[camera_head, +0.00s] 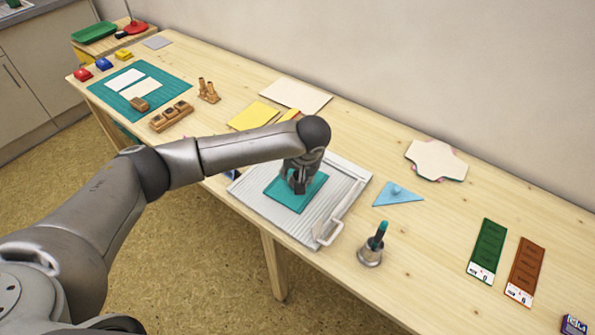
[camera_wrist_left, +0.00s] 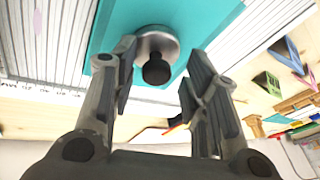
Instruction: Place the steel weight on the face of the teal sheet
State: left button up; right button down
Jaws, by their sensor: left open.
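The steel weight (camera_wrist_left: 158,42), a round metal disc with a dark knob, rests on the teal sheet (camera_wrist_left: 205,18) in the left wrist view. In the head view the teal sheet (camera_head: 283,197) lies flat on a pale ridged board (camera_head: 262,213); the weight is hidden there behind my gripper. My left gripper (camera_head: 298,188) points down over the sheet. Its fingers are spread and apart from the weight, with the dark knob showing in the gap between the fingertips. My right gripper is in neither view.
The ridged board has a pale handle (camera_head: 331,233) at its right. A blue triangle (camera_head: 398,195) and a teal-handled metal bell (camera_head: 371,251) stand to the right. Yellow sheets (camera_head: 252,116) lie behind my arm. Green and brown strips (camera_head: 487,250) lie farther right, with bare table between.

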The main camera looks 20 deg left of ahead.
pick_arm(q)
jog(key=v, duration=1.2)
